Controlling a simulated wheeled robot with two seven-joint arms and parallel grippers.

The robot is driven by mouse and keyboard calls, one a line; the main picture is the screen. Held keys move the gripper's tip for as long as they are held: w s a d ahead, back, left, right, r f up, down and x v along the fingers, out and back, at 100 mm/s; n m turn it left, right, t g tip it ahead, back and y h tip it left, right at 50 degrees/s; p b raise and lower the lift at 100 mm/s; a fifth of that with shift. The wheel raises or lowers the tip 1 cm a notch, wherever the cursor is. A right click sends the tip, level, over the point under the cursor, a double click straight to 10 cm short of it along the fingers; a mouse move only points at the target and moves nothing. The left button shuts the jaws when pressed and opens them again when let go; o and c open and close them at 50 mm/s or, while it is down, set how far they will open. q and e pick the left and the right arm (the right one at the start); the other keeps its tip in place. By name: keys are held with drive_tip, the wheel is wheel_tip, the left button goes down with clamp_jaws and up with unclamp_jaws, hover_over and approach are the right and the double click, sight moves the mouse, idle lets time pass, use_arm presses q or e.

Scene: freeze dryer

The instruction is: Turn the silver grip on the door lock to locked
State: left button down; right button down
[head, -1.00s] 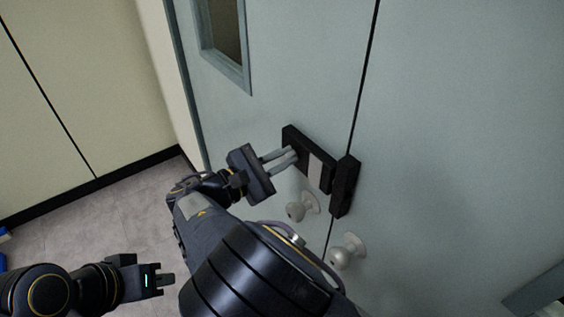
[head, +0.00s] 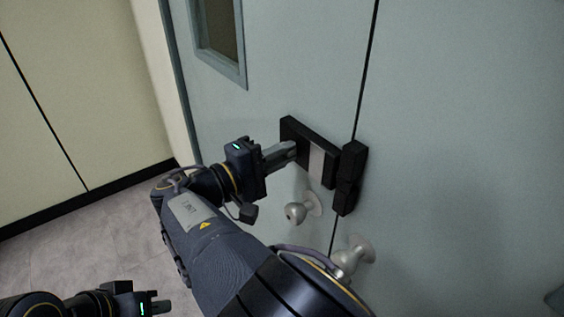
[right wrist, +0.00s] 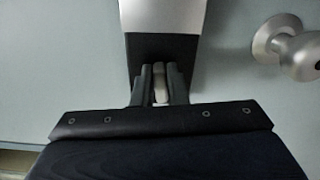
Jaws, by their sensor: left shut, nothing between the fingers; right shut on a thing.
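The black door lock (head: 330,172) with a pale silver plate (head: 316,161) is mounted on the grey-blue door, beside the seam. My right gripper (head: 292,150) reaches the left part of the lock, with its fingers pointing at the door. In the right wrist view, its fingers are shut on the small silver grip (right wrist: 160,84), whose sides they cover. The silver plate (right wrist: 162,14) shows just above the grip there. In the head view the grip is hidden by the fingers. My left gripper (head: 163,307) is shut and empty, low at the bottom left, away from the door.
Two round silver knobs stick out below the lock: one on the left leaf (head: 298,212), one across the seam (head: 351,256). A window (head: 219,38) is at the upper left of the door. Pale wall panels (head: 80,90) and open grey floor (head: 90,235) lie left.

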drive_tip(key=shift+f+m+b, duration=0.15)
drive_tip(key=shift+m+b, duration=0.35)
drive_tip(key=shift+m, duration=0.1)
drive_tip(key=c, duration=1.4)
unclamp_jaws()
drive_tip(key=shift+c, duration=0.2)
drive_tip(key=v, duration=0.8)
